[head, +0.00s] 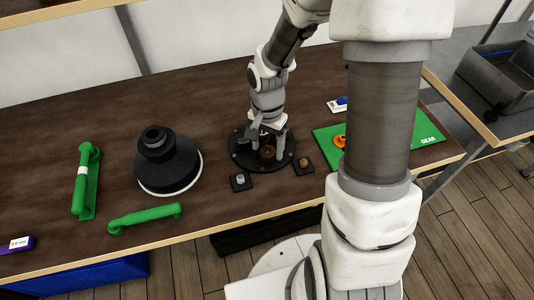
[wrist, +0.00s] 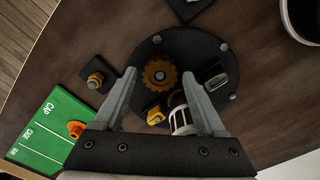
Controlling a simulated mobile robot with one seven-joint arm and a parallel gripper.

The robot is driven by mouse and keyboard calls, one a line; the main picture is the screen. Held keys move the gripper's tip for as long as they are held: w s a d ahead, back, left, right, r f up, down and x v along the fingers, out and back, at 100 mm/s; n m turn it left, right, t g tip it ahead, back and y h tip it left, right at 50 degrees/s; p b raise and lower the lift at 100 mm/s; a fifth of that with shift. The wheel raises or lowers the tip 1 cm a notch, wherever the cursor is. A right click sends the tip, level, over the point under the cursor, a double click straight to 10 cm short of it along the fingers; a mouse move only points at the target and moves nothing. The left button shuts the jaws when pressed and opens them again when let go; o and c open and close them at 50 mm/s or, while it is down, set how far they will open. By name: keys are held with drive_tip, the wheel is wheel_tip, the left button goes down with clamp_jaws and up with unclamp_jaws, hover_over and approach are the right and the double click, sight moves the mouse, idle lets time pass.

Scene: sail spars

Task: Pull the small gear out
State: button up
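The small gear (wrist: 160,75) is an orange-brown toothed wheel on a round black base plate (wrist: 205,48). It also shows, dim and partly hidden, in the head view (head: 267,153) on the base plate (head: 240,160). My gripper (wrist: 158,72) is open, with one finger on each side of the gear in the wrist view. A gap shows between the gear and each fingertip there. In the head view my gripper (head: 270,138) points down over the plate. I cannot tell how high the fingertips are.
Beside the gear are a yellow part (wrist: 156,115) and a white-and-black cylinder (wrist: 180,117). Small square blocks (head: 240,181) (head: 303,164) stand in front of the plate. A black cone-shaped housing (head: 165,160) and green handles (head: 145,217) lie left. A green mat (head: 400,145) with an orange piece (head: 340,141) lies right.

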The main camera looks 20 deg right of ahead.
clamp_jaws()
drive_tip(key=shift+r, duration=0.3)
drive_tip(key=shift+r+p, duration=2.45)
drive_tip(key=shift+r, duration=0.5)
